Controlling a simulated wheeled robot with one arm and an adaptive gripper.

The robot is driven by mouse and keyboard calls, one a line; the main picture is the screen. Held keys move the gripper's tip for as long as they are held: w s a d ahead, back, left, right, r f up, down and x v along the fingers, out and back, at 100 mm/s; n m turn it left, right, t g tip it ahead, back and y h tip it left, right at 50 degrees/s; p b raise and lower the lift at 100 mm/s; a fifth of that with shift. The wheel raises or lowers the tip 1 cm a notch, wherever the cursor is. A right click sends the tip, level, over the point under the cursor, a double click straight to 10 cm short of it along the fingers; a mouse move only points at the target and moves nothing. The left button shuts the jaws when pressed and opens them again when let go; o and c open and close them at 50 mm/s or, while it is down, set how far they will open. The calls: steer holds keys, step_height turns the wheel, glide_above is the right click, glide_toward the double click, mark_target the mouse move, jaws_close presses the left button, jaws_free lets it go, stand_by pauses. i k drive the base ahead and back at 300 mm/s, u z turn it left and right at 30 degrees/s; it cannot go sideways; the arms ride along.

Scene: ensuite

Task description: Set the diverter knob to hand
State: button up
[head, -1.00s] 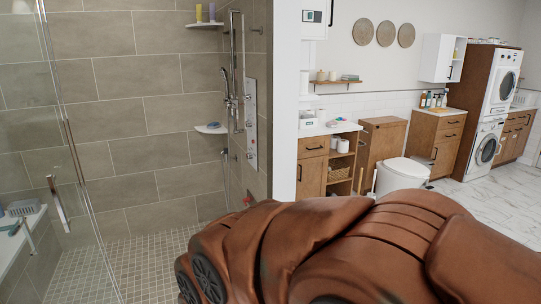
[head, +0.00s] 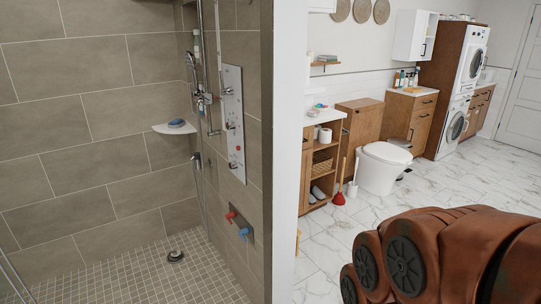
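A white shower panel (head: 233,122) with several small knobs hangs on the right-hand tiled wall of the shower. A knob (head: 230,125) shows at its middle and another lower down (head: 233,165); I cannot tell which is the diverter knob or read any setting. A hand shower (head: 191,63) sits on its holder beside the panel, with a hose hanging below. My brown arm fills the lower right of the head view, well to the right of the panel. My gripper is out of view.
A white partition end (head: 287,150) stands between the shower and the room. A recess with red and blue items (head: 240,226) is low in the shower wall. A drain (head: 175,256) lies in the open tiled floor. A toilet (head: 383,166) and cabinets stand right.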

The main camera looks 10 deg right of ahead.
mark_target(233, 165)
steer(key=i, duration=1.1)
steer(key=u, duration=1.1)
steer(key=i, duration=0.65)
steer(key=u, duration=0.8)
